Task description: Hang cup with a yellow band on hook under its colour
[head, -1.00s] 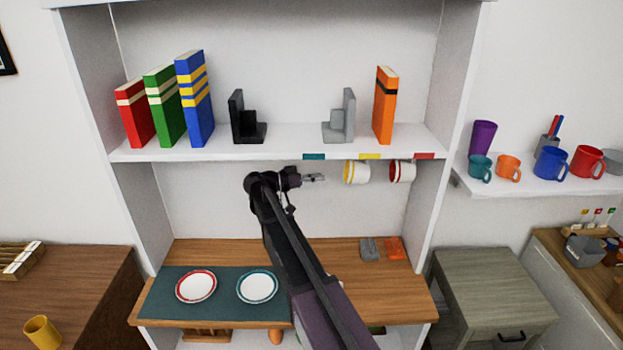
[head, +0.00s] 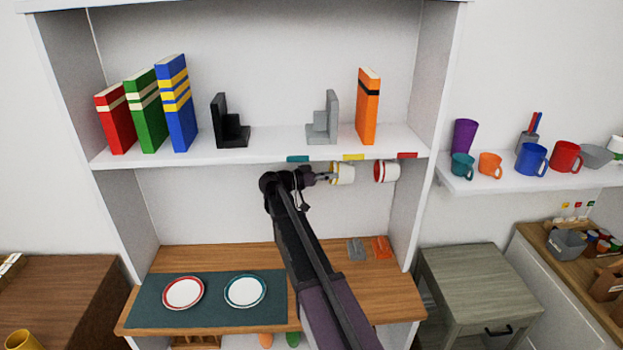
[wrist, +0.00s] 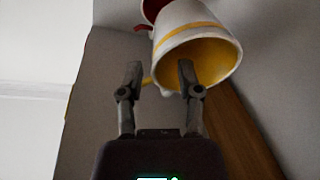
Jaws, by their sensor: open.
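The white cup with a yellow band (head: 343,174) and yellow inside is under the shelf, just below the yellow label (head: 353,157). It lies on its side, its mouth facing left towards my gripper. In the wrist view the cup (wrist: 185,28) is at the top, with a bit of yellow handle showing between the fingers. My gripper (head: 328,178) is open at the cup's mouth. In the wrist view my gripper (wrist: 160,75) has its right finger overlapping the mouth; whether it is inside or in front, I cannot tell. The hook is hidden.
A white cup with red inside (head: 387,171) is just right, below the red label (head: 407,155). A teal label (head: 298,159) is left on the shelf edge (head: 250,160). Two plates lie on the dark mat (head: 215,315) below. The space left of my gripper is free.

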